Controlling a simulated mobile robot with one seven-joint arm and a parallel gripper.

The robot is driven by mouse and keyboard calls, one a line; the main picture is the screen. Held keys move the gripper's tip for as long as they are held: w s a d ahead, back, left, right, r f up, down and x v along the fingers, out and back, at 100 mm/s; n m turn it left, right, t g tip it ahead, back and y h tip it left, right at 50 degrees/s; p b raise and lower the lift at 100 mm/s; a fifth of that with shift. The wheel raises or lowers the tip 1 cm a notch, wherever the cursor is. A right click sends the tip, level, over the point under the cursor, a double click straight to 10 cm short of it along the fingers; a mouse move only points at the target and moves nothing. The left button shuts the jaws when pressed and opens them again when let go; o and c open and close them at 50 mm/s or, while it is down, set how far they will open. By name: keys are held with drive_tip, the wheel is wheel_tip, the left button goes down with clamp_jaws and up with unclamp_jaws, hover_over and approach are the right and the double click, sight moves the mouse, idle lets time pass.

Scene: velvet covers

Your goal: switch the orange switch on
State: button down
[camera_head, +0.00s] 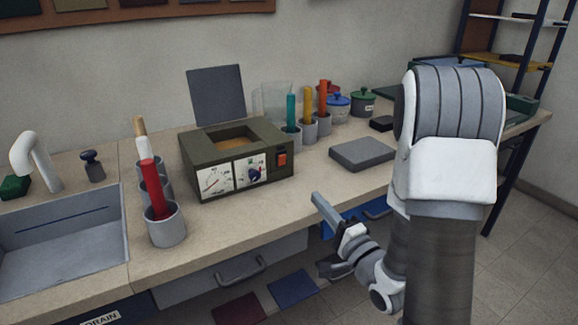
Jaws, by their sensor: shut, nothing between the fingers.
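The orange switch (282,160) is a small rocker on the right end of the front panel of a dark olive box-shaped device (223,145) on the counter. I cannot tell which way the rocker is set. A dial, a blue knob (255,174) and white scales sit left of it on the same panel. My gripper (318,200) is shut and empty. It is in front of the counter edge, right of and below the switch, and apart from it. Part of my gripper is hidden by its own links.
Grey cups with coloured handles (165,226) stand left of the device by a sink (65,240). More cups (308,130) stand behind it to the right. A flat grey block (362,153) lies right of the device. The counter in front of the device is clear.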

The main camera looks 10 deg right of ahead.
drive_tip(key=shift+w, duration=0.1)
drive_tip(key=b, duration=0.5)
approach(282, 155)
drive_tip(key=x, duration=0.6)
drive_tip(key=shift+w+f, duration=0.25)
drive_tip(key=shift+f, duration=0.1)
drive_tip(key=shift+p, duration=0.3)
drive_tip(key=r+p, duration=0.1)
drive_tip(key=p, duration=0.1)
drive_tip(key=shift+w+r+g+p, duration=0.1)
drive_tip(key=shift+w+g+p, duration=0.1)
drive_tip(key=shift+g+p, duration=0.2)
drive_tip(key=p, duration=0.2)
drive_tip(key=r+g+p, duration=0.1)
drive_tip(key=p, duration=0.2)
drive_tip(key=shift+w+a+g+h, duration=0.2)
drive_tip(key=shift+g+h, duration=0.1)
drive_tip(key=shift+h, duration=0.1)
drive_tip(key=shift+f+b, duration=0.35)
